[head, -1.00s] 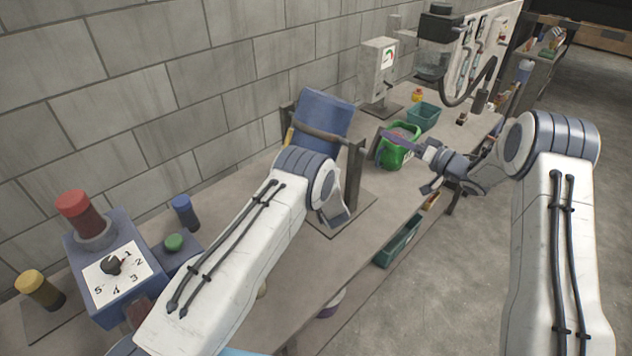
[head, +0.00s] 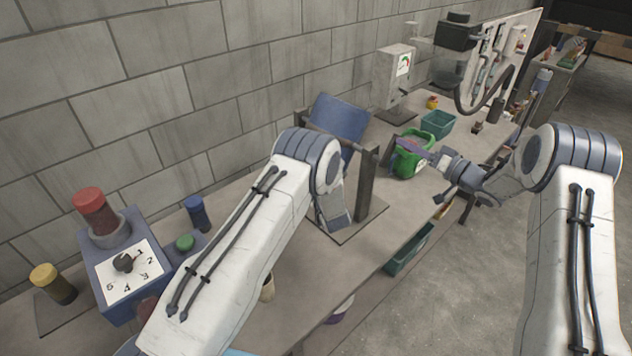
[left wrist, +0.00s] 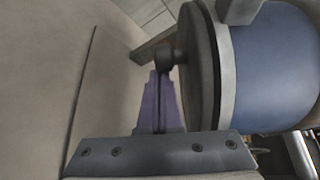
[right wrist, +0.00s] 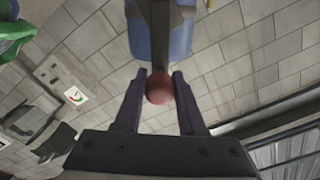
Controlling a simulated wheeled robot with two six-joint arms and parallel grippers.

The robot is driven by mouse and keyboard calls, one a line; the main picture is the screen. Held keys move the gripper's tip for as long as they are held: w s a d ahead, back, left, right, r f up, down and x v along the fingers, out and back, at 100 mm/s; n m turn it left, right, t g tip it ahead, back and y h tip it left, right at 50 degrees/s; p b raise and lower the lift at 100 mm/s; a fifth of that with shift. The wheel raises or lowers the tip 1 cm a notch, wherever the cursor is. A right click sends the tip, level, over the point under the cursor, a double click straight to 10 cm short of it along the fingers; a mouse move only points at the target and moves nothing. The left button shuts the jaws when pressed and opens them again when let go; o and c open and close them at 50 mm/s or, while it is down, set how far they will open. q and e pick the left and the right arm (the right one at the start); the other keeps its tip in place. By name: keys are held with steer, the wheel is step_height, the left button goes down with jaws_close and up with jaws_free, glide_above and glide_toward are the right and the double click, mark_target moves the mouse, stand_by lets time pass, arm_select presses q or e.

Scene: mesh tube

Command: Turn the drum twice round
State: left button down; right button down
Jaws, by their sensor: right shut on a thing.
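The blue drum (head: 340,116) sits in a dark stand (head: 366,185) on the bench, partly hidden by my left arm. Its blue body (left wrist: 275,65) and grey end rim fill the right side of the left wrist view. A red ball knob (right wrist: 159,88) on a dark bar, with the blue drum behind it, shows in the right wrist view. My right gripper (right wrist: 158,90) is shut on this knob; its purple fingers (head: 408,147) show in the head view. My left gripper (left wrist: 161,95) is shut, its fingers together beside the drum's end. In the head view my left arm hides it.
A green bucket (head: 409,165) and a teal bin (head: 438,123) stand beyond the drum. A blue box with a numbered dial (head: 128,278) and a red-topped part stands at the near left. A block wall runs behind the bench.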

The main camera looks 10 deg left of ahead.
steer(key=c, duration=0.7)
jaws_free()
steer(key=shift+r, duration=0.1)
steer(key=shift+o, duration=1)
steer(key=shift+s+r, duration=0.1)
steer(key=shift+s, duration=0.1)
steer(key=shift+w, duration=0.1)
